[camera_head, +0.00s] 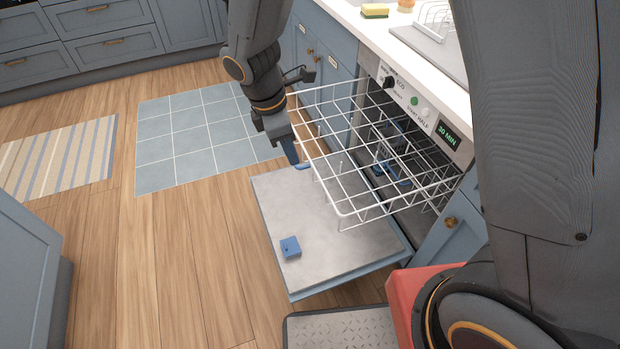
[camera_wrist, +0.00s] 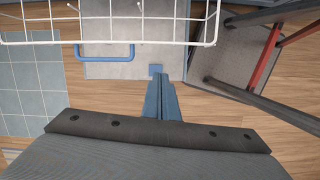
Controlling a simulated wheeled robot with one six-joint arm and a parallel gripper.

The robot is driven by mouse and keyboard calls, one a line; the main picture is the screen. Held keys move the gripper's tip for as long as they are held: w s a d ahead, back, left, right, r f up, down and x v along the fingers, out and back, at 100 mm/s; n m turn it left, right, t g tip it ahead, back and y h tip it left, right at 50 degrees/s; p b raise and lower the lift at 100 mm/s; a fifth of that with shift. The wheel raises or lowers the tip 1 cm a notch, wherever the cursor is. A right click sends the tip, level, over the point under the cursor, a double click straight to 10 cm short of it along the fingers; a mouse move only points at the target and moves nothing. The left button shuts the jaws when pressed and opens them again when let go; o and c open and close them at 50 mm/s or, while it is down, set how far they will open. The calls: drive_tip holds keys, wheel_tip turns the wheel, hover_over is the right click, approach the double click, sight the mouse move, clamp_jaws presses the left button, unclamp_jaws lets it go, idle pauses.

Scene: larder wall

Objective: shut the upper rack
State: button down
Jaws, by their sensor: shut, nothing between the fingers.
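The upper rack (camera_head: 375,150) is a white wire basket, pulled far out of the dishwasher over its lowered door (camera_head: 330,225). In the wrist view the rack (camera_wrist: 110,18) crosses the top left. A blue handle (camera_wrist: 103,61) hangs at its front edge; in the head view only a bit of the handle (camera_head: 302,167) shows beside my fingers. My gripper (camera_head: 296,162) is shut and empty, pointing down at the rack's front. In the wrist view my gripper (camera_wrist: 157,82) is right of the handle and appears apart from it. Contact with the rack is unclear.
A small blue block (camera_head: 290,247) is on the open door. Blue pieces (camera_head: 392,172) show inside the dishwasher. A dark ribbed step (camera_head: 340,328) stands in front, beside a red thing (camera_head: 405,300). The floor left of the door is clear, with a tiled patch (camera_head: 200,135).

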drive_tip(key=w+d+f+n+p, duration=0.1)
drive_tip(key=d+f, duration=0.3)
drive_tip(key=f, duration=0.6)
drive_tip(key=shift+w+d+f, duration=0.3)
drive_tip(key=shift+w+f, duration=0.1)
drive_tip(key=shift+w, duration=0.1)
drive_tip(key=shift+d, duration=0.1)
drive_tip(key=w+d+p, duration=0.1)
drive_tip(key=w+d, duration=0.1)
drive_tip(key=d, duration=0.5)
drive_tip(key=w+d+p, duration=0.1)
drive_tip(key=w+d, duration=0.1)
drive_tip(key=d, duration=0.6)
drive_tip(key=w+d+p, duration=0.1)
drive_tip(key=w+d, duration=0.1)
drive_tip(key=d, duration=0.6)
drive_tip(key=shift+w+d+p, duration=0.1)
drive_tip(key=shift+w+p, duration=0.2)
drive_tip(key=shift+w, duration=0.1)
